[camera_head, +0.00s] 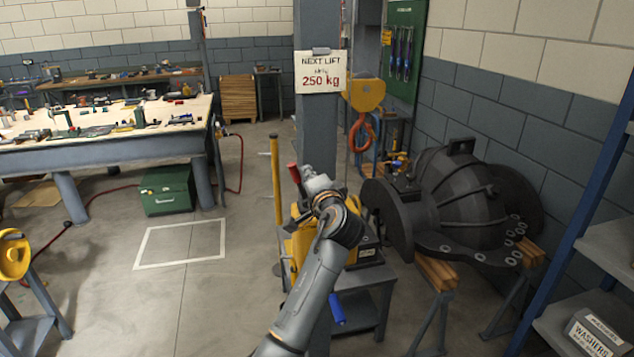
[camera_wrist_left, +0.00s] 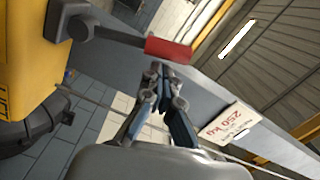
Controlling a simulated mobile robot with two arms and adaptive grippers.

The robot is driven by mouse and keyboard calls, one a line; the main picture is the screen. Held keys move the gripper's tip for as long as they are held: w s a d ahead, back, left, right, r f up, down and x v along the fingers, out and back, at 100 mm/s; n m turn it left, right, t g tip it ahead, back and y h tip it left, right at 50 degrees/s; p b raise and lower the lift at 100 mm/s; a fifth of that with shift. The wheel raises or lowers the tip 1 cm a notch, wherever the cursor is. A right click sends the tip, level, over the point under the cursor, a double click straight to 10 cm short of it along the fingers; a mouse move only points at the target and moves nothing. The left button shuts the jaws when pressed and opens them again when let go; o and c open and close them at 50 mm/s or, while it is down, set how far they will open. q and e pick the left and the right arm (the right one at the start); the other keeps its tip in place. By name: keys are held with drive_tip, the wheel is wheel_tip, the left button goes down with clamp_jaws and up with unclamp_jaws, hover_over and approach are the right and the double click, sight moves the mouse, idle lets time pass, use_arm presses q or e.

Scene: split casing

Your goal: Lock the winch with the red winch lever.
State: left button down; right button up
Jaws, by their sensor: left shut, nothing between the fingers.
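The yellow winch (camera_head: 303,243) stands by the grey column, partly hidden behind my left arm. Its red winch lever (camera_head: 294,173) points up at the winch's top left in the head view. In the left wrist view the yellow winch body (camera_wrist_left: 25,65) fills the left side, and a dark arm runs from it to the red grip of the lever (camera_wrist_left: 168,50). My left gripper (camera_head: 312,180) is just right of the red grip in the head view. Its fingertips (camera_wrist_left: 161,72) are shut and empty, close to the grip; whether they touch it I cannot tell. My right gripper is not in view.
The column (camera_head: 318,130) carries a "next lift 250 kg" sign (camera_head: 320,72). An orange hook (camera_head: 361,132) hangs beside it. A dark casing (camera_head: 455,200) rests on wooden-topped stands at the right. A yellow post (camera_head: 277,190) stands left of the winch. Floor at the left is mostly clear.

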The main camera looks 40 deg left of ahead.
use_arm(q)
drive_tip(key=shift+s+a+f+n+b, duration=0.15)
drive_tip(key=shift+s+a+n+b, duration=0.5)
drive_tip(key=shift+n, duration=0.55)
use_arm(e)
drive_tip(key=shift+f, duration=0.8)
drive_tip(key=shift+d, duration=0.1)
